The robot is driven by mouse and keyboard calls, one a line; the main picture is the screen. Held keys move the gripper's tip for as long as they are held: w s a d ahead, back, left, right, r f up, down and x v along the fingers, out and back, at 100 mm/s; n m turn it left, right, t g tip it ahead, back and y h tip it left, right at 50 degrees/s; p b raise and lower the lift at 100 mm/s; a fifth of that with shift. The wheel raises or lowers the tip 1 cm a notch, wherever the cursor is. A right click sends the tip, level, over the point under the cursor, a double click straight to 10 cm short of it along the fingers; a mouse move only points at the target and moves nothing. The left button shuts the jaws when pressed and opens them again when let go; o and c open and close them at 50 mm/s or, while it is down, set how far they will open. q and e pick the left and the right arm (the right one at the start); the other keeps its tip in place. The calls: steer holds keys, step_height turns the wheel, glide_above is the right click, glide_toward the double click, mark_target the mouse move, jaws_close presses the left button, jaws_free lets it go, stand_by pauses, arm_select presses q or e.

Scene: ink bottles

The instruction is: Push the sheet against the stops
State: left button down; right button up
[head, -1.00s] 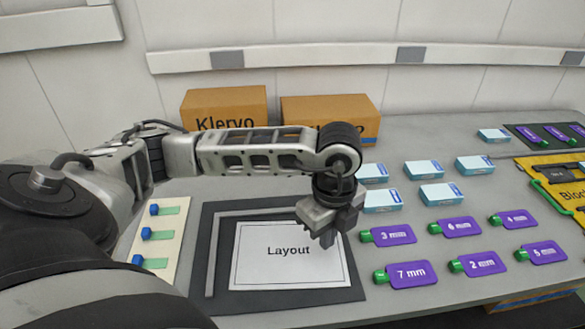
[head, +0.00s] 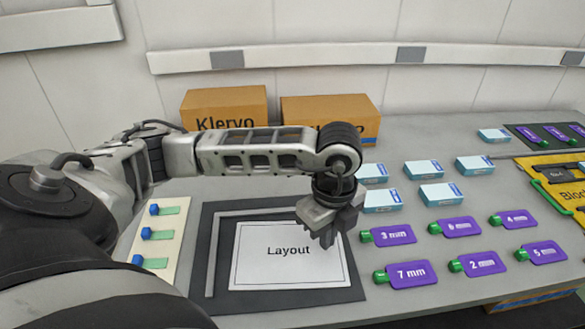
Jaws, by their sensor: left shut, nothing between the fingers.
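The white sheet marked "Layout" (head: 285,270) lies flat on a dark mat (head: 203,240). A grey left stop (head: 215,262) and a grey back stop (head: 260,213) form a corner on the mat. A strip of dark mat shows between the sheet's left edge and the left stop, and a narrower one between its far edge and the back stop. My left gripper (head: 328,240) is shut and empty, pointing down at the sheet's far right corner and hiding it. I cannot tell whether the fingertips touch the sheet. My right gripper is out of view.
A cream board with blue knobs (head: 152,235) stands left of the mat. Purple tags with green ends (head: 408,274) lie close on the right, with pale blue boxes (head: 440,194) behind them. Cardboard boxes (head: 225,105) stand at the back.

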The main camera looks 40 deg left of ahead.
mark_target(301, 237)
arm_select(q)
steer(key=shift+f+b, duration=0.8)
steer(key=shift+f, duration=0.1)
steer(key=shift+a, duration=0.1)
steer(key=shift+s+a+f+b, duration=0.1)
steer(key=shift+s+a+b, duration=0.1)
steer(key=shift+a, duration=0.65)
steer(key=shift+s+a+f+b, duration=0.15)
steer(key=shift+a+b, duration=0.1)
steer(key=shift+a, duration=0.55)
steer(key=shift+s+a+f+b, duration=0.1)
steer(key=shift+a+b, duration=0.1)
steer(key=shift+a, duration=0.75)
steer(key=shift+r, duration=0.15)
step_height(301, 237, up, 2)
steer(key=shift+a+p, duration=0.1)
steer(key=shift+p, duration=0.75)
steer(key=shift+w+r+p, duration=0.1)
steer(key=shift+r+p, duration=0.4)
steer(key=shift+r, duration=0.3)
steer(key=shift+d+r+p, duration=0.15)
steer(key=shift+r+p, duration=0.5)
steer(key=shift+r, duration=0.3)
steer(key=shift+d+r+p, duration=0.1)
steer(key=shift+r+p, duration=0.55)
steer(key=shift+r, duration=0.25)
